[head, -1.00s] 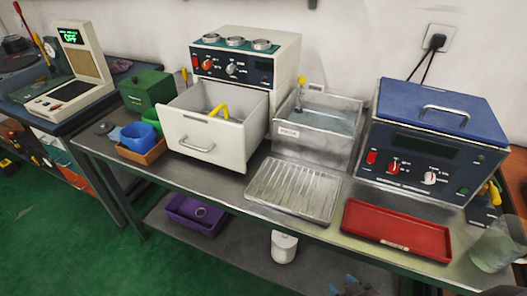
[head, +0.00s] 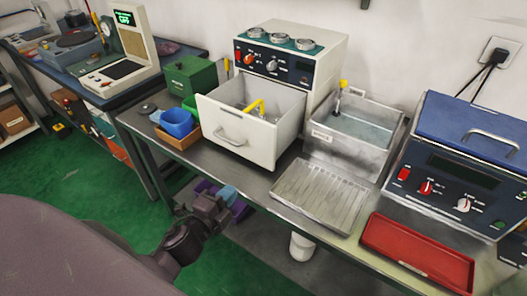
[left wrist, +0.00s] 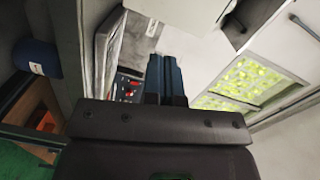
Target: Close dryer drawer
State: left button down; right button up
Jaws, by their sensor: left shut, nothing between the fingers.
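The dryer (head: 318,68) is a white box with a teal panel, red and grey knobs and round tops. Its white drawer (head: 236,137) is pulled out toward the table's front edge, with a handle (head: 230,138) on its front. A yellow-handled tool (head: 256,106) lies inside the drawer. My left gripper (head: 228,194) is below and in front of the drawer, apart from it, off the table's front edge. Its blue fingers also show in the left wrist view (left wrist: 165,78), together and empty. My right gripper is out of view.
A metal basin (head: 352,135), ribbed tray (head: 318,196) and red tray (head: 418,252) lie to the right. A purple bin (head: 240,211) is below the table, partly behind my gripper.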

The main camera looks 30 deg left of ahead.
pick_arm(q)
jog(key=w+r+m, duration=0.1)
jog(key=m, duration=0.1)
jog(key=h, duration=0.1)
send_near(270, 149)
jog(key=shift+m+t, duration=0.3)
jog(key=shift+m, duration=0.1)
jog(key=w, duration=0.5)
jog(key=w+p, duration=0.1)
jog(key=w, duration=0.1)
jog(key=shift+w+d+f, duration=0.2)
jog(key=shift+d+f, duration=0.05)
jog(key=shift+f, duration=0.05)
